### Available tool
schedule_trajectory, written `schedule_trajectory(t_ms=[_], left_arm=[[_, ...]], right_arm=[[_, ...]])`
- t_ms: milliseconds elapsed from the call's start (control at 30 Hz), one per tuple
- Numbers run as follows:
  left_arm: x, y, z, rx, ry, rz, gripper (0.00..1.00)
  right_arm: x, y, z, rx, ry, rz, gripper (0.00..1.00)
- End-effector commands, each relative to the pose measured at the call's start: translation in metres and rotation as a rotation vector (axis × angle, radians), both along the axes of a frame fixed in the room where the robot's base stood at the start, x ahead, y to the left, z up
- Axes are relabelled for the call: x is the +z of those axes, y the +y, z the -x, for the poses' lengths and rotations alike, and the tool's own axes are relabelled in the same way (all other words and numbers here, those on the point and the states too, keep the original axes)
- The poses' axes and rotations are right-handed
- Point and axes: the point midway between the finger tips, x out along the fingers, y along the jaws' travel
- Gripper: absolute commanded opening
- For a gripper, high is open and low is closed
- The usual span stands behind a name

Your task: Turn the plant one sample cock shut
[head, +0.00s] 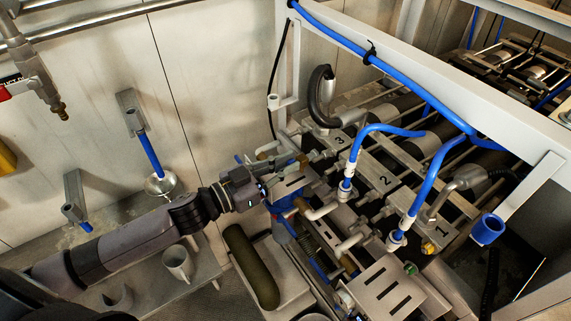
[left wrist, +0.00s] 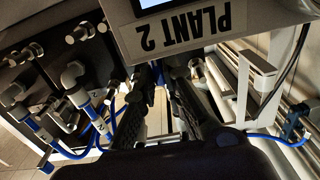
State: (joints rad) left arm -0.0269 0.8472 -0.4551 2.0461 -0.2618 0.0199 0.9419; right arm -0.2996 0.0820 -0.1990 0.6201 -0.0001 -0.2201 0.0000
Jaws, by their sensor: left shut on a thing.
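My left arm reaches in from the left in the head view. My left gripper (head: 292,183) is at the near end of the pipework, beside blue parts (head: 286,203) and several pipe fittings. In the left wrist view its two dark fingers (left wrist: 168,98) are close together around a small fitting between their tips. The fingers hide most of this fitting, so I cannot tell for sure that it is the plant one sample cock or how its handle stands. A panel labelled PLANT 2 (left wrist: 183,30) shows upside down just beyond the fingers. My right gripper is not in view.
Numbered blocks 1 (head: 443,229), 2 and 3 carry blue hoses (head: 425,190) right of the gripper. A pale frame beam (head: 470,90) crosses above them. A grey cup (head: 178,262) stands on the shelf below my arm. A dark green cylinder (head: 250,265) lies near the gripper.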

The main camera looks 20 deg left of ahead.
Motion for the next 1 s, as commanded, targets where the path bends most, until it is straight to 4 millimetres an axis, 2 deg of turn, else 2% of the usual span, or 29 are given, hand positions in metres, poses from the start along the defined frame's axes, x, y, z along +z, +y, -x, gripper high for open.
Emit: schedule_trajectory(t_ms=[533,1000], left_arm=[[-0.0001,-0.0009,0.0007,-0.001,-0.044,-0.057,0.00],[-0.0016,-0.0046,0.0034,-0.001,-0.284,-0.362,0.00]], right_arm=[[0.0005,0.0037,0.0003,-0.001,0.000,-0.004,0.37],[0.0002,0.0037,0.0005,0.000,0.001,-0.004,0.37]])
